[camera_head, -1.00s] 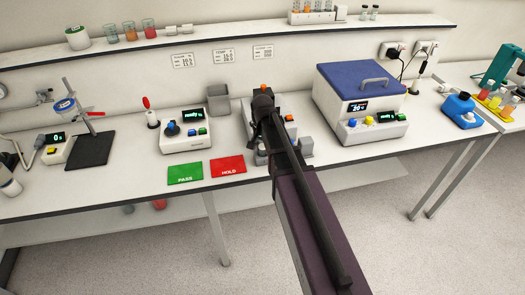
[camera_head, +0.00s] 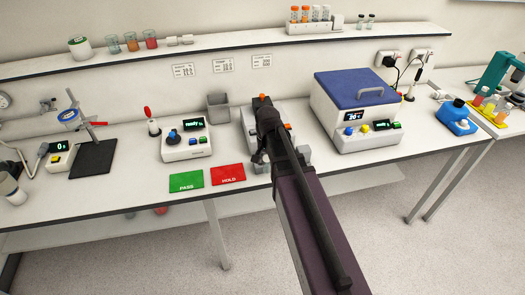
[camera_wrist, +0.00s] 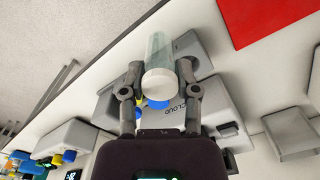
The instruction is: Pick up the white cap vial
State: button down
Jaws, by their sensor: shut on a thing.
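The white cap vial (camera_wrist: 158,47) shows in the wrist view as a clear tube with a round white cap facing the camera. My gripper (camera_wrist: 160,76) is shut on it, one finger on each side near the cap. The vial is over a grey instrument (camera_wrist: 207,96) marked "CLOUD"; I cannot tell whether it is clear of it. In the head view my arm covers the vial and much of this instrument (camera_head: 250,128).
A red HOLD mat (camera_head: 228,174) and green PASS mat (camera_head: 186,180) lie left of my arm. A blue-lidded machine (camera_head: 355,100) stands to the right, a small control box (camera_head: 186,146) to the left. A wall shelf (camera_head: 225,54) runs behind.

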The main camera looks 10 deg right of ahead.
jog(key=s+d, duration=0.1)
jog(key=s, duration=0.9)
jog(key=shift+r+p, duration=0.4)
jog(key=shift+r, duration=0.05)
jog(key=shift+s, duration=0.1)
